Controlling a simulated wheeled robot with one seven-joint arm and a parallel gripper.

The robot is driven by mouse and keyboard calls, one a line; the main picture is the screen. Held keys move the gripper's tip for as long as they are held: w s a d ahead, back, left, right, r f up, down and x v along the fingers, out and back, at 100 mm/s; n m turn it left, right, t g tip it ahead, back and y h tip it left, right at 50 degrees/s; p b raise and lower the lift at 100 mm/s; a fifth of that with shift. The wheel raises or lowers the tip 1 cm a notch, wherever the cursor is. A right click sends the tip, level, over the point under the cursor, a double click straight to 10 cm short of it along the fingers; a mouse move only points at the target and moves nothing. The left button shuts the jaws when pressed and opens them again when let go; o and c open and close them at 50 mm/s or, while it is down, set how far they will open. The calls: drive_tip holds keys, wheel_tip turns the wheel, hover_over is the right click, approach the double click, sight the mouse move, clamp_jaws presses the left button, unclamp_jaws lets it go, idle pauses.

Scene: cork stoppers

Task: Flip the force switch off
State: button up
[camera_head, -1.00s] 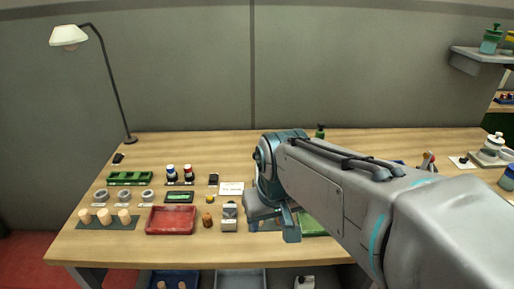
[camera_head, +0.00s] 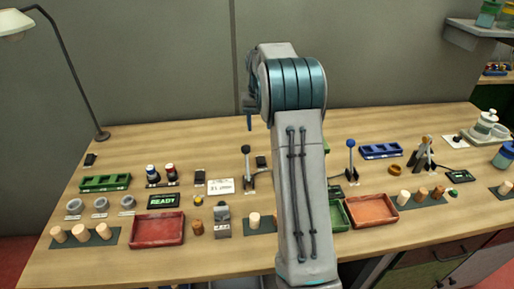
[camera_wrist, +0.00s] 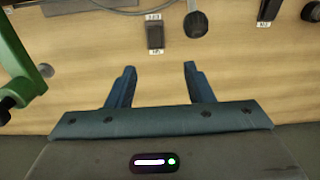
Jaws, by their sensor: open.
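Several small black rocker switches stand on the wooden bench. In the wrist view one black switch (camera_wrist: 155,36) lies just beyond the fingertips, roughly centred between them, with small white labels above and below it. Another black switch (camera_wrist: 267,10) is at the top right. The labels are too small to read surely, so I cannot tell which is the force switch. My gripper (camera_wrist: 160,68) is open and empty above the bench.
In the wrist view a dark round-knobbed lever (camera_wrist: 196,24) stands right of the near switch, and a green fixture (camera_wrist: 17,58) is at left. In the head view, a black-knobbed lever (camera_head: 247,165), a blue-knobbed lever (camera_head: 350,158) and a red tray (camera_head: 157,229) surround my arm.

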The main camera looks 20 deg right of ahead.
sight(261, 157)
drive_tip(key=f, duration=0.5)
drive_tip(key=w+d+f+p, duration=0.1)
drive_tip(key=f, duration=0.4)
drive_tip(key=w+f+p, duration=0.1)
drive_tip(key=f, duration=0.4)
drive_tip(key=shift+w+d+f, duration=0.1)
drive_tip(key=shift+d+f, duration=0.2)
drive_tip(key=shift+d, duration=0.05)
